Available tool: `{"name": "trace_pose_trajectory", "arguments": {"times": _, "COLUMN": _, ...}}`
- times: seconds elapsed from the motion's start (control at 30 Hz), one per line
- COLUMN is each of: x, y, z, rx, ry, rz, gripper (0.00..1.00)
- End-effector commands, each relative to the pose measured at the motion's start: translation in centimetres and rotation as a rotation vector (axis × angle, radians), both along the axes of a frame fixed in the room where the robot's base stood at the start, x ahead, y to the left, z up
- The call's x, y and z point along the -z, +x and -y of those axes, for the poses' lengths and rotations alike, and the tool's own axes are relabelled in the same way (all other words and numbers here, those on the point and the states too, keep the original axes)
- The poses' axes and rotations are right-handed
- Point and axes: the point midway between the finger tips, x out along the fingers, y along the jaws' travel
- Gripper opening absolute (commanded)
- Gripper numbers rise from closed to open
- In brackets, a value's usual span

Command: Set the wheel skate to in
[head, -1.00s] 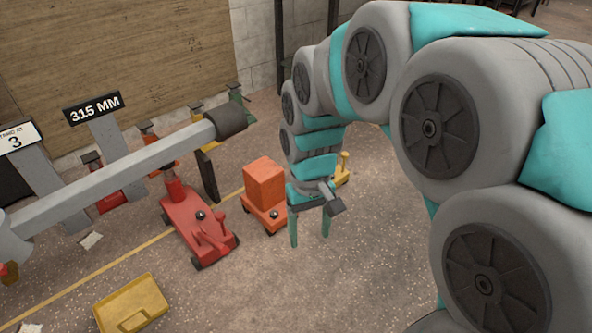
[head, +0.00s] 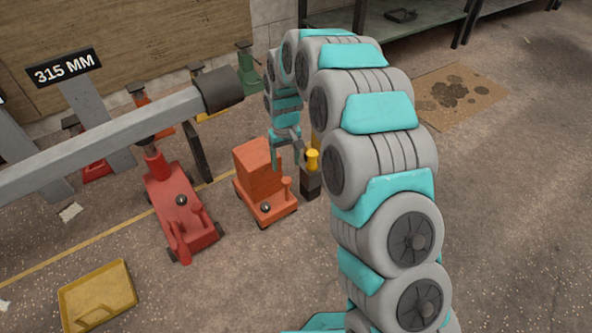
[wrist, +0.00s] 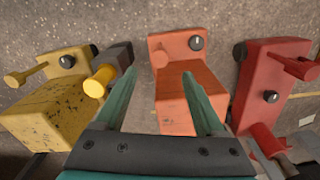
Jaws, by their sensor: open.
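An orange wheeled unit (head: 258,170) with a box-shaped body, a short peg and a dark knob stands on the floor in the head view. It also shows between my fingers in the wrist view (wrist: 188,95). I cannot tell from its look whether it is the wheel skate. My gripper (head: 287,155) is open and empty, above and just behind the orange unit. In the wrist view its two teal fingers (wrist: 160,95) point toward the orange unit with no visible contact. My arm partly hides the area behind it.
A red wheeled jack (head: 180,212) stands left of the orange unit. A dark block with a yellow cylinder (head: 312,160) is close on the right; a yellow unit (wrist: 50,105) lies beyond. A grey beam (head: 120,130) crosses left. A yellow tray (head: 97,296) lies in front.

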Motion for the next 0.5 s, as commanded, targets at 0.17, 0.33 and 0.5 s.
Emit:
{"name": "trace_pose_trajectory", "arguments": {"times": 0.17, "x": 0.9, "y": 0.2, "z": -0.2, "rx": -0.003, "ry": 0.000, "rz": 0.002, "gripper": 0.71}}
{"name": "trace_pose_trajectory", "arguments": {"times": 0.33, "x": 2.6, "y": 0.2, "z": -0.2, "rx": -0.002, "ry": 0.001, "rz": 0.003, "gripper": 0.71}}
{"name": "trace_pose_trajectory", "arguments": {"times": 0.5, "x": 5.3, "y": 0.0, "z": -0.2, "rx": -0.002, "ry": 0.000, "rz": -0.003, "gripper": 0.71}}
